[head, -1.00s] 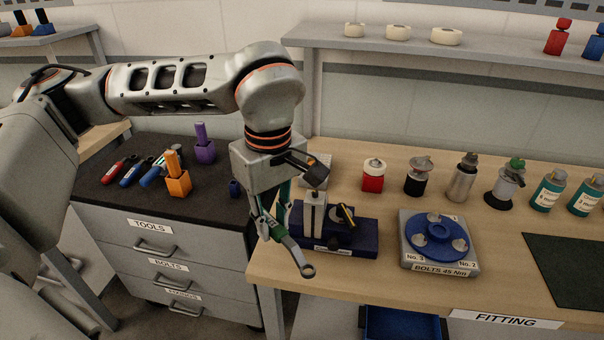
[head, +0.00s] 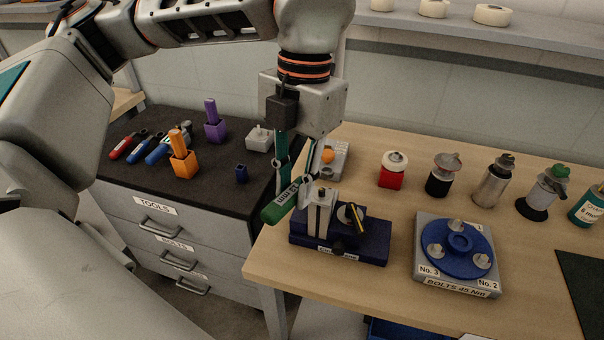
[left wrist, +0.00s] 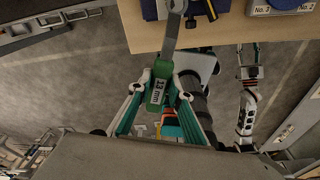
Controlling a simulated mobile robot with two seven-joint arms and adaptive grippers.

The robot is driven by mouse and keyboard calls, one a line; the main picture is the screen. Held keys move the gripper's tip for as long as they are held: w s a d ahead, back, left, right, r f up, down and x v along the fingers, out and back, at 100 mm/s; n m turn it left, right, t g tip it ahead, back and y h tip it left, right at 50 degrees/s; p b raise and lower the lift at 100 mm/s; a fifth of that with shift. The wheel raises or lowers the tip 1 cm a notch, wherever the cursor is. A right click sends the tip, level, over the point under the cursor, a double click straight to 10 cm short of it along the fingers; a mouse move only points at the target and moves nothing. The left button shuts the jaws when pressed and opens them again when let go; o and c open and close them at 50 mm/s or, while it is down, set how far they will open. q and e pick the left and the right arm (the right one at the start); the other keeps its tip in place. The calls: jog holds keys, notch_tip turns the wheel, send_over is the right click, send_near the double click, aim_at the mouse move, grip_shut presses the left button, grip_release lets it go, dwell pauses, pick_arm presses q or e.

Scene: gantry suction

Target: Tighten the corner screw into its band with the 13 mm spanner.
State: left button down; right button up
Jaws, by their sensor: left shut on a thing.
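My left gripper (head: 293,190) is shut on the 13 mm spanner (head: 278,207), at the left end of the blue fixture. The spanner's green handle points down and left. The blue fixture (head: 370,250) carries a grey upright (head: 319,220) and a dial with a yellow-black pointer (head: 356,219). I cannot make out the corner screw or whether the spanner touches it. My right gripper (left wrist: 246,85) appears small in the left wrist view, its jaws unclear.
A grey plate (head: 428,277) with a blue disc (head: 458,250) and several bolts stands right of the fixture. A red-based jar (head: 392,170) and other containers stand behind. Left is a dark-topped tool cabinet (head: 205,195). Bare wood lies at the bench front.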

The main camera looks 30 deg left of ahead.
pick_arm(q)
jog(key=shift+w+r+n, duration=0.1)
jog(key=shift+r+n, duration=0.05)
jog(key=shift+n, duration=0.25)
jog(key=shift+s, duration=0.2)
jog(key=shift+f+b, duration=1.6)
jog(key=shift+f, duration=0.4)
jog(key=shift+f, duration=0.25)
jog(key=shift+f+b, duration=0.65)
jog(key=shift+f, duration=0.05)
